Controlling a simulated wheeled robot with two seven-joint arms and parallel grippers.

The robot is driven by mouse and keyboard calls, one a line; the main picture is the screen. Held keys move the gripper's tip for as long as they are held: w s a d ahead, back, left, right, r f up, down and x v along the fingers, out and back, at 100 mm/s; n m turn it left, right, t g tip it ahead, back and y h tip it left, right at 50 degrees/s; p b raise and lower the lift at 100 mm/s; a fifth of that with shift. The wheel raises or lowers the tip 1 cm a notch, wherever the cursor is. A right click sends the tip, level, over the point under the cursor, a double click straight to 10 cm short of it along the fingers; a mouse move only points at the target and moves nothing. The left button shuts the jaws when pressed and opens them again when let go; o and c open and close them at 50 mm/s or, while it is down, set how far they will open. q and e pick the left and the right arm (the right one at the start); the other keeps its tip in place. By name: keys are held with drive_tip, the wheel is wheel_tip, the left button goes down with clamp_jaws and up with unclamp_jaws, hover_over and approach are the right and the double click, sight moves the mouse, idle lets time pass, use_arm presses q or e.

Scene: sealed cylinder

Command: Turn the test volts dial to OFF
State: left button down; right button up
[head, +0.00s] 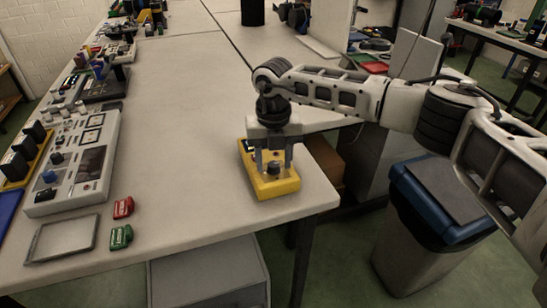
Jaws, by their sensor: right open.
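A yellow box-shaped tester (280,188) lies on the table near its right front corner. A dark round dial (273,168) shows on its top face; its markings are too small to read, so I cannot tell its setting. My right gripper (273,160) points down over the tester. Its two fingers are apart, one on each side of the dial as seen from here. I cannot tell whether they touch the dial or the tester. The gripper hides part of the tester's far end. My left gripper is not in view.
A grey instrument panel (107,160) with a blue knob stands at the left. A red block (123,207), a green block (121,237) and a grey tray (62,239) lie at the front left. The table's middle (185,110) is clear. A blue-rimmed bin (415,235) stands right of the table.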

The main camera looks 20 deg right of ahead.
drive_tip(key=c, duration=1)
